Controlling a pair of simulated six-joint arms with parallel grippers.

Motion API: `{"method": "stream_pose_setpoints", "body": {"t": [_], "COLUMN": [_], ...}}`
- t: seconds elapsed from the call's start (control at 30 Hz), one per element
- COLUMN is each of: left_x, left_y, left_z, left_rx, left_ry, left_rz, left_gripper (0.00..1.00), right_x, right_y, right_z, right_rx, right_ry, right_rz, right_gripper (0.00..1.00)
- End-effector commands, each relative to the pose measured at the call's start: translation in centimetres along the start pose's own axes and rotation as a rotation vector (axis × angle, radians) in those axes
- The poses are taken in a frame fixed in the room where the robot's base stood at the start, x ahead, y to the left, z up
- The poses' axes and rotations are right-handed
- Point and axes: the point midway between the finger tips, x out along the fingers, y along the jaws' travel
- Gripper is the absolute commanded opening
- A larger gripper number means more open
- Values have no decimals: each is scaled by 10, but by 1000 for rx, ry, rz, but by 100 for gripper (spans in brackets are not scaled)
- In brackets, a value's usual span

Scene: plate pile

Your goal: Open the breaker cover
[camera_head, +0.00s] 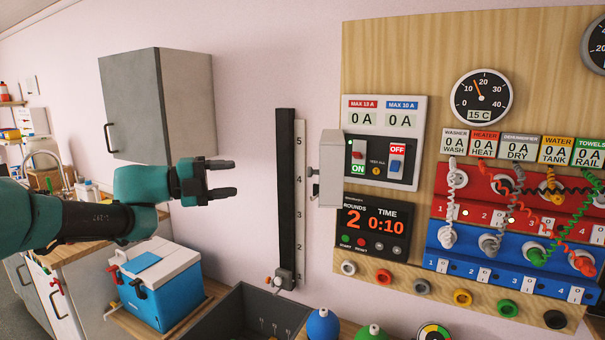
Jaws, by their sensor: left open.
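The breaker panel (408,112) is a light grey plate on the wooden board. Its dark switch area shows a red and white switch (358,153) marked ON and a blue and white switch (396,160) marked OFF, both uncovered. A grey cover (331,168) stands out from the left side of the panel, swung away from the switches. Small grey fittings (312,173) show on its left side. My left gripper (234,178) is open and empty, to the left of the cover and apart from it, pointing right. My right gripper is not in view.
A black vertical scale (286,200) stands on the wall between my left gripper and the cover. A grey cabinet (160,100) hangs behind my left arm. A blue and white box (165,285) sits below. Plugs with coiled cables (520,210) fill the right of the board.

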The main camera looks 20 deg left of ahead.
Motion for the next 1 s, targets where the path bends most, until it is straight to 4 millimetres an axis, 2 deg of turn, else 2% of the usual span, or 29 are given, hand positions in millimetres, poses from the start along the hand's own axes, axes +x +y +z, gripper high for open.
{"method": "stream_pose_setpoints", "body": {"t": [0.27,1.0], "left_x": [26,142], "left_y": [0,0], "left_z": [-1,-1], "left_rx": [1,1], "left_ry": [4,5], "left_rz": [0,0], "left_gripper": [52,52], "right_x": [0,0], "right_y": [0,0], "right_z": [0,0], "right_rx": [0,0], "right_ry": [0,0], "right_rz": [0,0], "right_gripper": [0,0]}}
